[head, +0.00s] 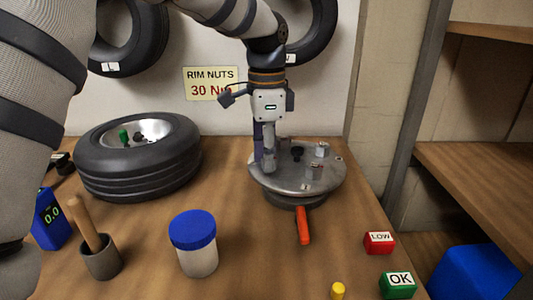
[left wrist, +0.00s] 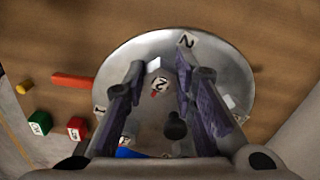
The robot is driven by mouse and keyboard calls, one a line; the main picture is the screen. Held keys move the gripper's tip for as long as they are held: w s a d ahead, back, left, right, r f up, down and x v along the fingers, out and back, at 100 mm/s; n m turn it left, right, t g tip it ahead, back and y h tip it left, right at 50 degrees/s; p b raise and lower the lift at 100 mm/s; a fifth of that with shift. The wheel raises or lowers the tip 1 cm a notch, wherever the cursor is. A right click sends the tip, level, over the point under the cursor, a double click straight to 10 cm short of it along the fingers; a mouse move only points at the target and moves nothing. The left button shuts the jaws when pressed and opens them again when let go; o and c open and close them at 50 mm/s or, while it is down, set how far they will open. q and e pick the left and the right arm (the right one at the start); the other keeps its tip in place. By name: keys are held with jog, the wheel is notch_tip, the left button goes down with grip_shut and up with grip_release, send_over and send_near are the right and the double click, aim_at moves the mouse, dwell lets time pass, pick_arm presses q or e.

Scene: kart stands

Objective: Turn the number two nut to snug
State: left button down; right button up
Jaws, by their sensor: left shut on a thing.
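The round metal plate (head: 330,181) (left wrist: 215,62) stands on the bench and carries several nuts and a dark central knob (head: 297,153) (left wrist: 175,127). My left gripper (head: 268,168) (left wrist: 160,67) points down over the plate's left part, shut on a pale nut (left wrist: 154,66) near that tag. The fingers hide this nut in the head view. My right gripper is not in view.
An orange handle (head: 303,225) juts from under the plate. A tyre (head: 135,178), a blue-lidded jar (head: 195,245), a wooden-handled tool in a cup (head: 100,262) and a blue meter reading 0.0 (head: 50,218) stand left. LOW (head: 380,243) and OK (head: 398,285) blocks lie front right.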

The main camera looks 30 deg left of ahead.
pick_arm(q)
jog(key=c, duration=1.3)
grip_release()
notch_tip(320, 180, up, 12)
